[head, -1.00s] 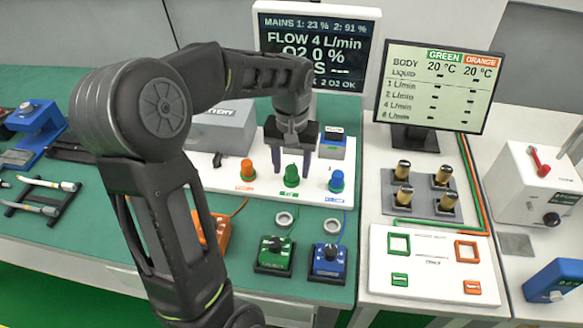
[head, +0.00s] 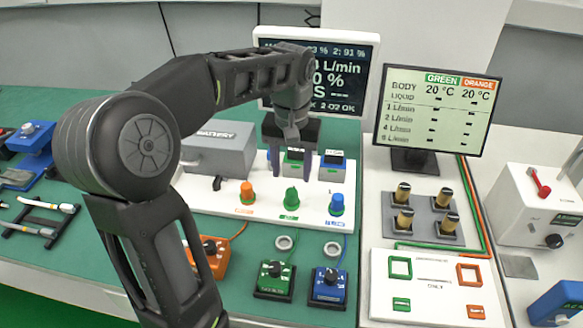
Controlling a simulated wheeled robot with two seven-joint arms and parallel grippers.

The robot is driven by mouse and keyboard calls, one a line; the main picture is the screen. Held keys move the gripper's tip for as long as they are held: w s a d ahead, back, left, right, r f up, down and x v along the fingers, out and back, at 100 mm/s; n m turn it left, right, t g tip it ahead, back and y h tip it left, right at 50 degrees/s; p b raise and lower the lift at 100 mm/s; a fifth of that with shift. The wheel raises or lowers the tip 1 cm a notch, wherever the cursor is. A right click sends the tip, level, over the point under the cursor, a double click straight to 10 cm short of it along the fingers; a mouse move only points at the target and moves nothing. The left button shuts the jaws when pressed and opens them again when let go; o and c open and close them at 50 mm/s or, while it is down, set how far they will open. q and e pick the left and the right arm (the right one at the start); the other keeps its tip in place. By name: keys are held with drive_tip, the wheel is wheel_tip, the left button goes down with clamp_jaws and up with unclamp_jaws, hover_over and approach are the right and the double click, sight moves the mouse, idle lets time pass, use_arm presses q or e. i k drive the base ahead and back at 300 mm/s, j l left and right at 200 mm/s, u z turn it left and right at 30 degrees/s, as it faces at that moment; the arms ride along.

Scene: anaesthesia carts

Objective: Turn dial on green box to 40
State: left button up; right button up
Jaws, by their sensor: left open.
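The green box (head: 265,286) stands on the green table top at the front, with a dial (head: 276,269) on its top face. The numbers around this dial are too small to read. My left gripper (head: 293,170) is open and empty, fingers pointing down. It hangs above and behind the green box, apart from it, over the back of a white panel (head: 225,198). A green knob (head: 291,198) on that panel stands just in front of the fingers in the picture. A small green-fronted display (head: 294,156) is partly hidden behind the gripper. My right gripper is out of view.
A blue box (head: 328,289) stands close to the right of the green box, and an orange box (head: 214,258) to the left, partly behind my arm. Orange (head: 247,193) and blue (head: 336,205) knobs flank the green knob. A monitor (head: 350,75) stands behind.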

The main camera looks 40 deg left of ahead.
sight(275, 271)
drive_tip(key=k+l, duration=0.75)
drive_tip(key=l, duration=0.2)
